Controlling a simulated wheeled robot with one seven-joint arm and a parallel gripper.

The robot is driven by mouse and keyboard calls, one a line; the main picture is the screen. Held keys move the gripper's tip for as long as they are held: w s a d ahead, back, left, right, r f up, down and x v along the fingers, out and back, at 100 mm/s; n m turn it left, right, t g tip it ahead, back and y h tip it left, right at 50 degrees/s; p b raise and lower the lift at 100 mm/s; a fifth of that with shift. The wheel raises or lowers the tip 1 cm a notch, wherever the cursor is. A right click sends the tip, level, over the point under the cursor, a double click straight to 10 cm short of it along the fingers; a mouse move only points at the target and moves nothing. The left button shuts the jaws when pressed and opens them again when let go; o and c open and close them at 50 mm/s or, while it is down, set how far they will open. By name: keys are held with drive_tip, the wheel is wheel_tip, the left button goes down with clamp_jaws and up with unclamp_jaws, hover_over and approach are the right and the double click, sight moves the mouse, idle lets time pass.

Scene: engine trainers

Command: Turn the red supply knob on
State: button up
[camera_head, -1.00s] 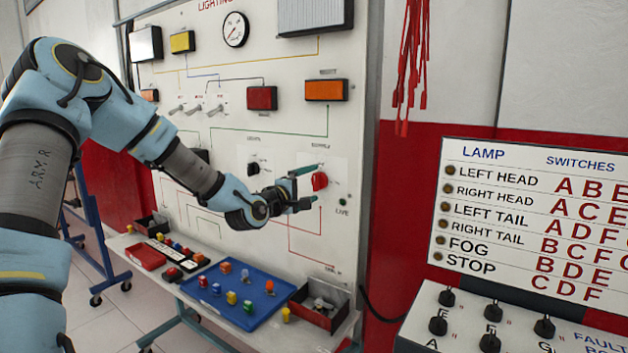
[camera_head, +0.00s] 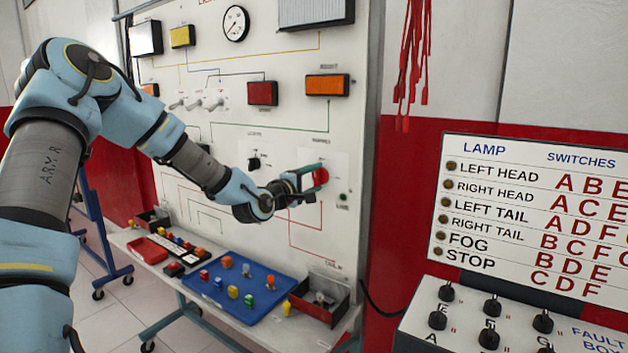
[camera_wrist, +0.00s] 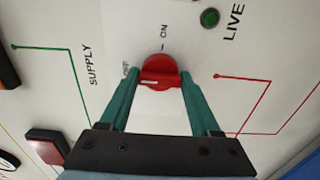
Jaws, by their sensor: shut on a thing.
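The red supply knob (camera_head: 320,176) is on the upright white panel, at its lower right. It also shows in the wrist view (camera_wrist: 160,68), with its grip bar lying across the picture. A white line on the bar points left, towards the OFF label (camera_wrist: 126,72). The ON label (camera_wrist: 164,31) is above the knob. My gripper (camera_head: 315,180) is at the panel, its green fingers shut on the knob from both sides, as the wrist view shows (camera_wrist: 160,77). The LIVE lamp (camera_wrist: 209,18) is dark green and looks unlit.
A black knob (camera_head: 254,163) is left of my gripper on the panel. Below, a shelf holds a blue tray (camera_head: 247,313) with several coloured pieces and a red-and-black bin (camera_head: 322,308). A fault box (camera_head: 470,325) and a lamp chart (camera_head: 520,215) stand at right.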

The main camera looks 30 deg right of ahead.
drive_tip(key=c, duration=0.4)
drive_tip(key=shift+f+m+b, duration=0.15)
drive_tip(key=shift+m+b, duration=0.15)
drive_tip(key=shift+b, duration=0.1)
drive_tip(key=m+b, duration=0.2)
drive_tip(key=b, duration=0.1)
drive_tip(key=shift+f+m, duration=0.1)
drive_tip(key=shift+m, duration=0.3)
drive_tip(key=m+b, duration=0.4)
drive_tip(key=shift+m, duration=0.3)
drive_tip(key=m+b, duration=0.5)
drive_tip(key=shift+b, duration=0.35)
drive_tip(key=m+b, duration=0.4)
drive_tip(key=shift+m, duration=0.4)
drive_tip(key=shift+r, duration=0.2)
